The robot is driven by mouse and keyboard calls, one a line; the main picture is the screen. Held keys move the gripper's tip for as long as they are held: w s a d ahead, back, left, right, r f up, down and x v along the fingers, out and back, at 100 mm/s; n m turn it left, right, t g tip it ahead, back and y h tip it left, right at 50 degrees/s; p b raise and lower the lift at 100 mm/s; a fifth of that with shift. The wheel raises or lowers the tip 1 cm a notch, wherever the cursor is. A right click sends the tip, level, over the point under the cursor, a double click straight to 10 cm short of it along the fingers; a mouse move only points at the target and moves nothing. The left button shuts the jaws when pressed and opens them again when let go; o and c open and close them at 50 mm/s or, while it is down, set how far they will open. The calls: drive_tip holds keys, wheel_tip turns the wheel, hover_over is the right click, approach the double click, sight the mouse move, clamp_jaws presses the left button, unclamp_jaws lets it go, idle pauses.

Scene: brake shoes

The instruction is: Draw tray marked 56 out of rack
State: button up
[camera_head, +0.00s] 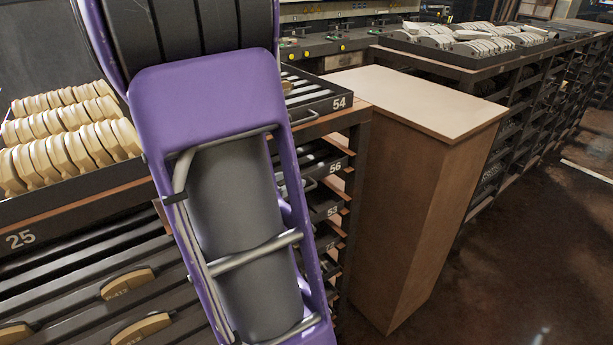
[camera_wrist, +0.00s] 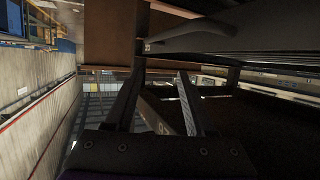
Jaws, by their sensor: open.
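The tray marked 56 (camera_head: 323,171) is a dark, shallow tray in the rack in the head view, below the tray marked 54 (camera_head: 318,108) and above one marked 53 (camera_head: 325,213). Its right front shows; my purple arm hides the rest. My gripper (camera_wrist: 161,76) shows in the wrist view, its two dark fingers apart with nothing between them. A dark curved handle (camera_wrist: 203,31) on a tray front lies beyond the fingertips at the top, apart from them. Its number is too small to read. In the head view my gripper is hidden.
A tall wooden cabinet (camera_head: 416,180) stands close at the rack's right side. Brake shoes (camera_head: 75,135) stand in rows on the left rack, marked 25. More racks (camera_head: 480,60) stand behind. Dark floor (camera_head: 530,255) at the right is clear.

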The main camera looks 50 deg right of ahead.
sight(315, 173)
drive_tip(key=b+x, duration=0.1)
drive_tip(key=x, duration=1)
drive_tip(key=shift+d+f+b, duration=0.1)
drive_tip(key=shift+b, duration=0.2)
drive_tip(key=c, duration=0.9)
clamp_jaws()
drive_tip(key=shift+s+f, duration=0.15)
drive_tip(key=shift+f, duration=0.05)
